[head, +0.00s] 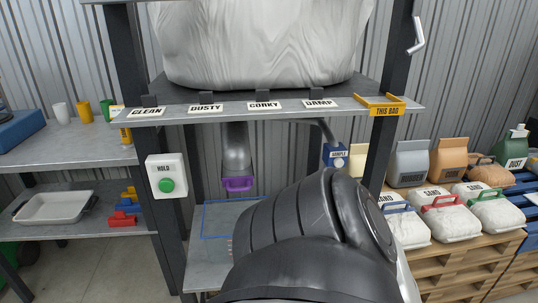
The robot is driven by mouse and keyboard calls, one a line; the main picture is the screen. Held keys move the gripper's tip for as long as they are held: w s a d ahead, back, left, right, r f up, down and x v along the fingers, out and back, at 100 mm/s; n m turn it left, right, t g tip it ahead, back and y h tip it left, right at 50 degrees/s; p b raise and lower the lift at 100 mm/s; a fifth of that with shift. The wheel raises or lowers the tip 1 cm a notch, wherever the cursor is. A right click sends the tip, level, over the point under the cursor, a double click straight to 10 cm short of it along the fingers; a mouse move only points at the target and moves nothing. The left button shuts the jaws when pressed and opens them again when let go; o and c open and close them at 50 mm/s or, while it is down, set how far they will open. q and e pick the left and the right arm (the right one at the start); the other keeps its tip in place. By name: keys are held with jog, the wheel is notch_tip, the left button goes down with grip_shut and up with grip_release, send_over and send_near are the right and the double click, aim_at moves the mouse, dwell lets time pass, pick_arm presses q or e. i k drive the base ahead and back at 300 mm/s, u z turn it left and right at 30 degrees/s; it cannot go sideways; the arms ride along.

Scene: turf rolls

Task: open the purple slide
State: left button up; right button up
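The purple slide (237,183) sits across the lower end of a grey metal chute (236,148) under the middle of the shelf. It has a handle-like loop at the front. It seems to cover the chute mouth, but the view is too small to be sure. A large dark link of my own arm fills the lower middle of the head view, to the right of and below the slide. Neither of my grippers shows. The lower bench beneath the chute, with a blue outline (205,220), is partly hidden behind my arm.
A big white bag (260,45) stands on the shelf above the labels. A HOLD box with a green button (167,185) is on the left post. A blue sampler box (337,154) hangs right of the chute. Sand bags (447,222) lie on a pallet at right.

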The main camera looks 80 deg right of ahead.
aim_at(230, 179)
jog(key=z, duration=2)
jog(key=i, duration=0.45)
jog(key=u, duration=0.15)
